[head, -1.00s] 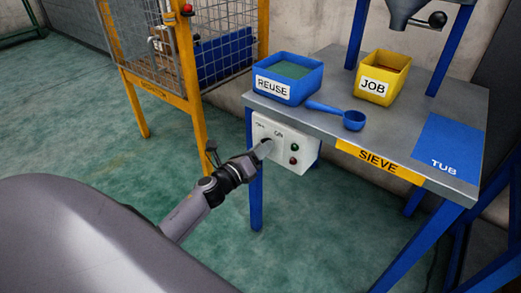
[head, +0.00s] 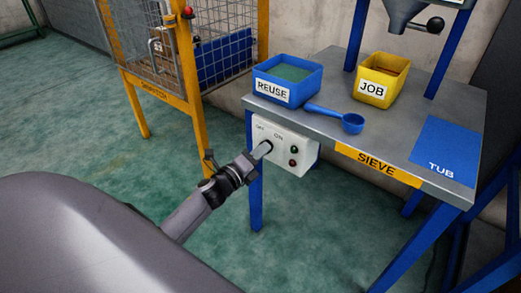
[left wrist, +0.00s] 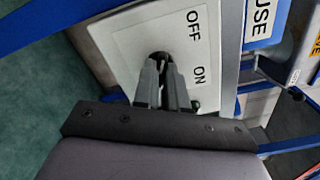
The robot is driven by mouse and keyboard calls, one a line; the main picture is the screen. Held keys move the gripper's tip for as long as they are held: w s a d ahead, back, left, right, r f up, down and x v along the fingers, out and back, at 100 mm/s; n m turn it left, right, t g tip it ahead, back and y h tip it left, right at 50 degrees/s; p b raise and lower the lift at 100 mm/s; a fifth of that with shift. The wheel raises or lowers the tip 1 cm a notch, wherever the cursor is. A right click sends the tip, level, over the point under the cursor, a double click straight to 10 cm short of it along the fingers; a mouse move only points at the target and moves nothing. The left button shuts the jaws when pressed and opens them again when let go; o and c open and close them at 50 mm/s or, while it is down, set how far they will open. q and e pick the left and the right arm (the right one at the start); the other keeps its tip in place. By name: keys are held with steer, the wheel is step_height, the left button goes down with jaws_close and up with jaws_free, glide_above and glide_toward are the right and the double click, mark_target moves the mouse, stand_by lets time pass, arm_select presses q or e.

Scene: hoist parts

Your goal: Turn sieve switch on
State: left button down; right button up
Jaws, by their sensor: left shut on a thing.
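The sieve switch is a dark knob (left wrist: 159,58) on a white panel (left wrist: 135,40) marked OFF and ON. My left gripper (left wrist: 166,78) is shut on the knob, with its fingers at the panel face. The fingers hide most of the knob, so I cannot tell which mark it points to. In the head view the white switch box (head: 287,158) hangs under the left front of the sieve table (head: 415,118), and my left gripper (head: 264,149) reaches its left part. My right gripper is in neither view.
A blue REUSE bin (head: 270,91), a blue scoop (head: 351,123) and a yellow JOB bin (head: 372,92) stand on the table above the box. A yellow-framed mesh cage (head: 200,115) is to the left. Green floor (head: 90,140) lies clear in front.

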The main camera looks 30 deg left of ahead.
arm_select(q)
steer(key=shift+n+p, duration=2)
steer(key=shift+n, duration=3.7)
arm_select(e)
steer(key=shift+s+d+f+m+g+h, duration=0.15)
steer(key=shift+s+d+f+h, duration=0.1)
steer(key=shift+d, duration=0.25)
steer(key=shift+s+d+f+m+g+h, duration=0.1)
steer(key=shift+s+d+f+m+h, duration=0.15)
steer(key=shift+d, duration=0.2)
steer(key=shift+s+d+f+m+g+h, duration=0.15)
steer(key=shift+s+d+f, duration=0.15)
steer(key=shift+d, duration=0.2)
arm_select(q)
steer(key=c, duration=1.2)
jaws_free()
steer(key=shift+s, duration=0.1)
